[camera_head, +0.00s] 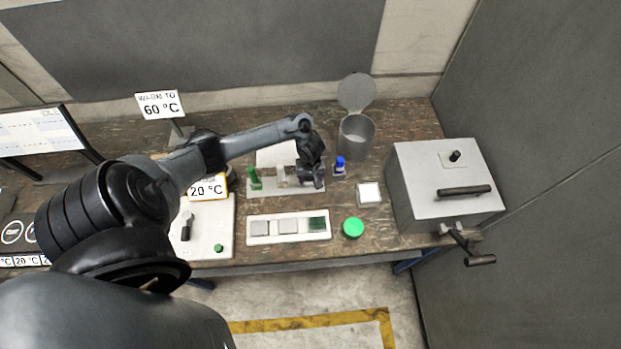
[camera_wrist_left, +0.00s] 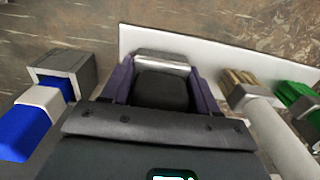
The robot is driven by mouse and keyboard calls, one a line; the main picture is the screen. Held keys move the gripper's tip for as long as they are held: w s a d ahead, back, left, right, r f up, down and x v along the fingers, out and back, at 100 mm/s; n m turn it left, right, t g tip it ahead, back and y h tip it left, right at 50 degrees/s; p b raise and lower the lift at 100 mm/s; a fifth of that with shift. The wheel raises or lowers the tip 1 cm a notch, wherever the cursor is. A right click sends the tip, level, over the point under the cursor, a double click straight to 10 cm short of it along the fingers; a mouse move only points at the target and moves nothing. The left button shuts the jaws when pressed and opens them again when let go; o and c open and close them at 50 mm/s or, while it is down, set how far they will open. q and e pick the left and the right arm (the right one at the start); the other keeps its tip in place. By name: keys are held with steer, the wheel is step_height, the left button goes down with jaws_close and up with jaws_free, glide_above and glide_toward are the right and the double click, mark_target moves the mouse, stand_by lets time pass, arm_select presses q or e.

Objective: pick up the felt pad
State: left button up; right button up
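My left gripper (camera_head: 313,180) is down at the right part of a white rack (camera_head: 258,192), seen in the head view. In the left wrist view its two purple fingers (camera_wrist_left: 160,80) stand either side of a dark block with a pale grey edge (camera_wrist_left: 162,60). Whether they press on it is not clear. A blue-handled tool with a grey block head (camera_wrist_left: 62,68) is beside the gripper; its blue part also shows in the head view (camera_head: 340,163). I cannot tell for sure which of these is the felt pad. My right gripper is not in view.
A green-handled tool (camera_head: 254,178) and a pale brush (camera_wrist_left: 240,85) stand nearby in the rack. A lidded bin (camera_head: 356,135) is behind, a grey box (camera_head: 445,190) to the right. In front are a tray with squares (camera_head: 289,239) and a green disc (camera_head: 353,227).

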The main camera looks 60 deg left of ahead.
arm_select(q)
steer(key=c, duration=0.3)
steer(key=shift+c, duration=0.2)
steer(key=shift+r, duration=0.5)
steer(key=r, duration=0.1)
steer(key=r+p, duration=0.1)
steer(key=r, duration=0.1)
steer(key=shift+d+r, duration=0.25)
steer(key=shift+r, duration=0.05)
steer(key=w+d+r+p, duration=0.2)
steer(key=d+r+p, duration=0.2)
steer(key=d, duration=0.7)
steer(key=shift+w+r+p, duration=0.2)
steer(key=shift+r+p, duration=0.15)
steer(key=shift+r, duration=0.85)
